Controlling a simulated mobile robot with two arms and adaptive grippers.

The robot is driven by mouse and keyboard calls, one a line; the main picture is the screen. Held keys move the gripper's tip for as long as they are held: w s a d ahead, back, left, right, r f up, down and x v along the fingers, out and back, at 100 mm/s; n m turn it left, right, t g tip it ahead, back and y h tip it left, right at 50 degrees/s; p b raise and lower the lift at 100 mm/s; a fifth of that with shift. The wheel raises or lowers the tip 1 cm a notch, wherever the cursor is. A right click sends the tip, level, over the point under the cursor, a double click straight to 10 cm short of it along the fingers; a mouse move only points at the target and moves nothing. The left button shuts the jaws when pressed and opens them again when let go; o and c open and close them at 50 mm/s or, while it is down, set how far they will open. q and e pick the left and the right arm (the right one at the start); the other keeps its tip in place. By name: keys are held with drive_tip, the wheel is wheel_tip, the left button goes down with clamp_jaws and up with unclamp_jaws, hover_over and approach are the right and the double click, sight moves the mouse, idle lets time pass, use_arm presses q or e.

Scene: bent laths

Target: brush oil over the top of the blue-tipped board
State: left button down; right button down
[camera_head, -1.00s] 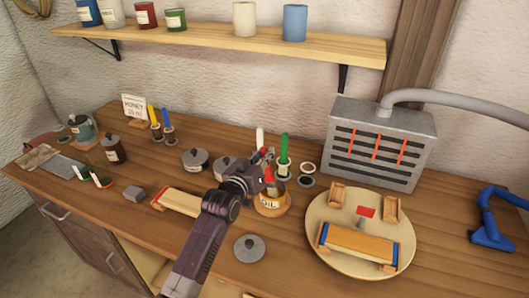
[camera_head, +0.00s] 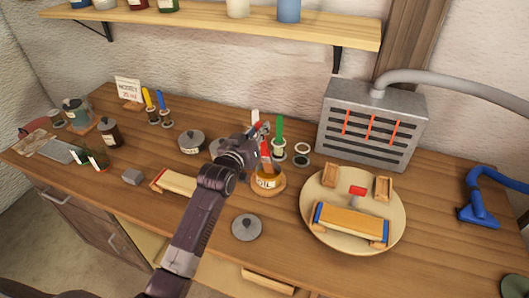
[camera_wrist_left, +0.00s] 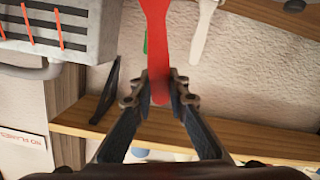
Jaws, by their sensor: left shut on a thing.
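The blue-tipped board (camera_head: 350,221) lies across supports on the round cream turntable (camera_head: 312,190), wooden top bare. My left gripper (camera_head: 262,134) is above the oil pot (camera_head: 268,182), left of the turntable. It is shut on a red brush handle (camera_head: 265,151); the handle also shows between the fingertips (camera_wrist_left: 159,86) in the left wrist view, as a red shape (camera_wrist_left: 155,30). The brush's lower end is at the pot's mouth; I cannot tell whether its bristles are in the oil. My right gripper is not in view.
Green-handled (camera_head: 279,130) and white-handled brushes stand just behind the pot. A grey heater (camera_head: 370,125) stands behind the turntable. A grey lid (camera_head: 246,227) lies in front of the pot. A red-tipped board (camera_head: 178,183) lies left of my arm.

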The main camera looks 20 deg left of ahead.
use_arm(q)
drive_tip(key=shift+r+p, duration=2.6)
drive_tip(key=shift+r, duration=0.4)
wheel_tip(320, 180, up, 4)
drive_tip(key=p, duration=0.4)
drive_tip(key=shift+f, duration=0.1)
idle(0.4)
